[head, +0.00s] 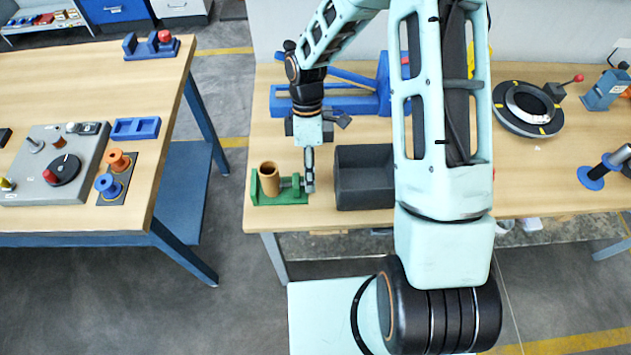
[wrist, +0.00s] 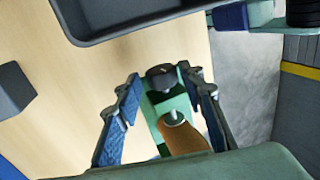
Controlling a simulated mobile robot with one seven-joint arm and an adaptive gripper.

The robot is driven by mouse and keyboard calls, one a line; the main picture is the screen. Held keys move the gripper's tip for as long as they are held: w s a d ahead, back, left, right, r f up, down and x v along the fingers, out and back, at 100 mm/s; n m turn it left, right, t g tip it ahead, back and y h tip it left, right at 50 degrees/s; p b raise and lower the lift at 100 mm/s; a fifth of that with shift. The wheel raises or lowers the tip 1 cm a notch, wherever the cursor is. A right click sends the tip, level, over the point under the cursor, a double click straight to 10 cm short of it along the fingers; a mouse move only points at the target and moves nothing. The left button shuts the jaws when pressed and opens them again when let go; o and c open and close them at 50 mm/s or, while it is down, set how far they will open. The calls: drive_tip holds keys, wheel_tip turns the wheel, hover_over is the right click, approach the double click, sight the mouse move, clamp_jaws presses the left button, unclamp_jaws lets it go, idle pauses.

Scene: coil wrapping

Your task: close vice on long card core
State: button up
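The green vice (head: 280,198) stands at the front left of the bench, and part of it shows in the wrist view (wrist: 180,103). The tan card core (head: 268,180) stands upright in it at the left; the wrist view shows the core (wrist: 187,139) low in the middle, partly hidden by my gripper's body. A grey screw (wrist: 175,118) points at the core, with a visible dark handle (wrist: 160,77) at its outer end. My gripper (head: 309,186) points down at the handle end. In the wrist view its fingers (wrist: 159,75) are apart, one either side of the handle, with small gaps.
A dark open bin (head: 365,180) stands close to the right of the vice. A blue fixture (head: 340,100) lies behind, and a black ring (head: 527,108) lies farther right. A second table (head: 150,170) with a winder stands left across a gap. The bench behind the vice is clear.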

drive_tip(key=shift+s+f+t+b, duration=0.1)
drive_tip(key=shift+s+t+b, duration=0.1)
drive_tip(key=shift+t+b, duration=0.6)
drive_tip(key=shift+s+t+b, duration=0.2)
drive_tip(key=shift+t+b, duration=0.5)
drive_tip(key=shift+b, duration=0.15)
drive_tip(key=shift+s+r+t+b, duration=0.1)
drive_tip(key=shift+r+t+b, duration=0.1)
drive_tip(key=shift+t+b, duration=0.2)
drive_tip(key=shift+f+t+b, duration=0.25)
drive_tip(key=shift+t+b, duration=0.05)
drive_tip(key=shift+b, duration=0.7)
drive_tip(key=t+b, duration=0.1)
drive_tip(key=b, duration=0.2)
drive_tip(key=t+b, duration=0.1)
drive_tip(key=b, duration=0.1)
drive_tip(key=shift+s+f+b, duration=0.1)
drive_tip(key=shift+s+b, duration=0.2)
drive_tip(key=shift+b, duration=0.1)
drive_tip(key=shift+s+t+b, duration=0.1)
drive_tip(key=shift+t+b, duration=0.3)
drive_tip(key=shift+b, duration=0.35)
drive_tip(key=shift+r, duration=0.25)
drive_tip(key=shift+r, duration=0.1)
